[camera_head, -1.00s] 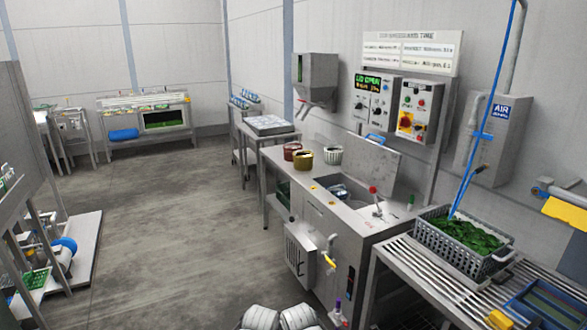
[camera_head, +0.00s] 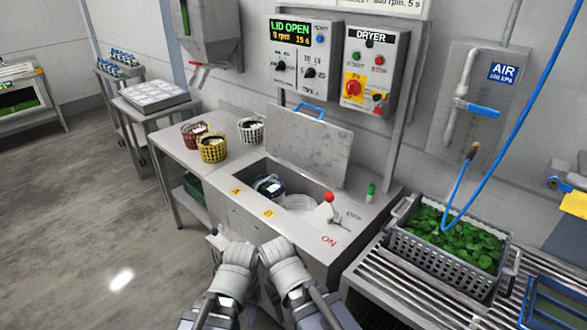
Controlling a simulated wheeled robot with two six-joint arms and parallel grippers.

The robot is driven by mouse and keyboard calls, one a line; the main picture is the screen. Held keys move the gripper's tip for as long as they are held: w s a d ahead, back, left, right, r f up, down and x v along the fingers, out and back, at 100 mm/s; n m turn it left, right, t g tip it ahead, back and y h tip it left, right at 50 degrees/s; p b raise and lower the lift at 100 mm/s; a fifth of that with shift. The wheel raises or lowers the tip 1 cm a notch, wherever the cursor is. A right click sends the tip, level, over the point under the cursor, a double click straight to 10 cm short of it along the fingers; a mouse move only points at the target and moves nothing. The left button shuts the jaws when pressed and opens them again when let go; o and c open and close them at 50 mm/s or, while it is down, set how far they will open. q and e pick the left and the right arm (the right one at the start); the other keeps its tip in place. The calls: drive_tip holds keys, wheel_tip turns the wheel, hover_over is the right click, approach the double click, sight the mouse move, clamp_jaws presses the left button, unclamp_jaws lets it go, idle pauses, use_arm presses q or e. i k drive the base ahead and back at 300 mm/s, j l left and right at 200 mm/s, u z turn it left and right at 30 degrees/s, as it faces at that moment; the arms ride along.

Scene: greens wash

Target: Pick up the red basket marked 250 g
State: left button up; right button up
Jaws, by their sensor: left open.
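A red basket (camera_head: 187,141) stands upright on the steel side table (camera_head: 178,158), left of the machine. Its white tag is too small to read, so I cannot confirm 250 g. A yellow basket (camera_head: 212,151) stands close at its front right and overlaps part of it in the picture. A white basket (camera_head: 250,133) stands farther right. My left gripper (camera_head: 218,242) is open, low in front of the machine and well short of the red basket; its fingers are small and partly hidden. My right gripper does not show clearly; only arm links show at the bottom.
The steel dryer machine (camera_head: 235,212) has its lid (camera_head: 309,147) raised, with a basin and a red-knobbed lever (camera_head: 329,198) beside it. A grey crate of greens (camera_head: 440,262) sits on the slatted table at right. The floor (camera_head: 85,215) at left is clear.

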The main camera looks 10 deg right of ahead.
sight(190, 139)
drive_tip(key=i+j+z, duration=0.2)
drive_tip(key=i, duration=0.15)
drive_tip(key=i+j+z, duration=0.1)
drive_tip(key=i+j, duration=0.15)
drive_tip(key=j, duration=0.15)
drive_tip(key=i+j+z, duration=0.15)
drive_tip(key=j, duration=0.3)
drive_tip(key=i+j+z, duration=0.1)
drive_tip(key=i+j, duration=0.15)
drive_tip(key=j, duration=0.25)
drive_tip(key=i+j+z, duration=0.15)
drive_tip(key=j, duration=0.3)
drive_tip(key=i+j+z, duration=0.1)
drive_tip(key=j, duration=0.4)
drive_tip(key=i+j+z, duration=0.15)
drive_tip(key=j, duration=0.35)
drive_tip(key=i+j+z, duration=0.1)
drive_tip(key=j, duration=0.45)
drive_tip(key=i+j+z, duration=0.15)
drive_tip(key=j, duration=0.4)
